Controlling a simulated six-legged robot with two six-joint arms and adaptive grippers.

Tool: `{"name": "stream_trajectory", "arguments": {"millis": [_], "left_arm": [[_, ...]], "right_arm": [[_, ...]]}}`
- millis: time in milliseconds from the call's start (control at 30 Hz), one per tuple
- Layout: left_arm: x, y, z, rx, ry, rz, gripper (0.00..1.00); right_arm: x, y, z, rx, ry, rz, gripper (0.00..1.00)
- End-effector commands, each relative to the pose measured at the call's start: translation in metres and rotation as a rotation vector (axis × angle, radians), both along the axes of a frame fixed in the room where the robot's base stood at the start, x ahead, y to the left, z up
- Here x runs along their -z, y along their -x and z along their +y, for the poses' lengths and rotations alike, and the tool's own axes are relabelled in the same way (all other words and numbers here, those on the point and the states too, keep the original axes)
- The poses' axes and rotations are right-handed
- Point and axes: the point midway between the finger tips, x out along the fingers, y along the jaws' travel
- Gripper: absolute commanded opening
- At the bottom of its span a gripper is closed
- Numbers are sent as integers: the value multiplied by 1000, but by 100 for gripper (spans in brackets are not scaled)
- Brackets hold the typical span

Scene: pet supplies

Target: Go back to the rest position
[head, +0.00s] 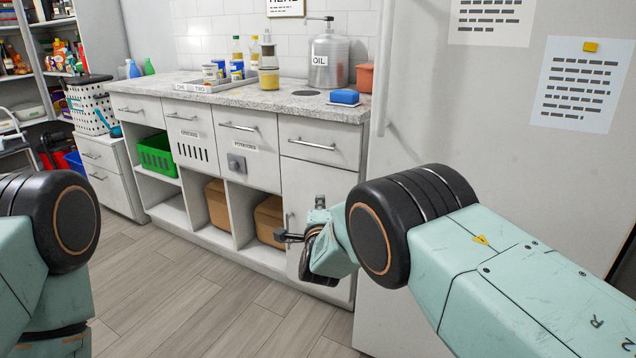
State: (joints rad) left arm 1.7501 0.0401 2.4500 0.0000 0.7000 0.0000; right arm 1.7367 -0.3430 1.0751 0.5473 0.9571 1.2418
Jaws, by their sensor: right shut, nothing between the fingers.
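My right arm comes in from the right, mint green with a black ringed joint. My right gripper (292,237) is shut and empty, in front of the lower right cupboard door (312,185) of the white counter unit. I cannot tell whether it touches the door. My left arm shows at the left edge, bent downward, and its gripper is outside the view.
A white counter (180,83) holds an OIL canister (328,60), bottles, cans and a blue sponge (344,97). Below are closed drawers, a green crate (157,155) and brown boxes (270,220). A white panel with papers (580,82) stands at right. The wooden floor (165,290) is clear.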

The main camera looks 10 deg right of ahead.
Motion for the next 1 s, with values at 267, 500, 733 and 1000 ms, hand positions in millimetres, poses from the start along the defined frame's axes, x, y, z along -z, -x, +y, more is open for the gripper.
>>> {"name": "stream_trajectory", "arguments": {"millis": [267, 500, 733, 1000], "left_arm": [[0, 0, 0, 0, 0, 0, 49], [-7, 0, 0, 0, 0, 0, 49], [-19, 0, 0, 0, 0, 0, 49], [-35, 0, 0, 0, 0, 0, 49]], "right_arm": [[67, 37, -3, -107, 440, 207, 0], [160, 126, -48, -296, 854, 515, 0], [221, 254, -97, -574, 1137, 809, 0], [232, 425, -136, -962, 1255, 1080, 0]]}}
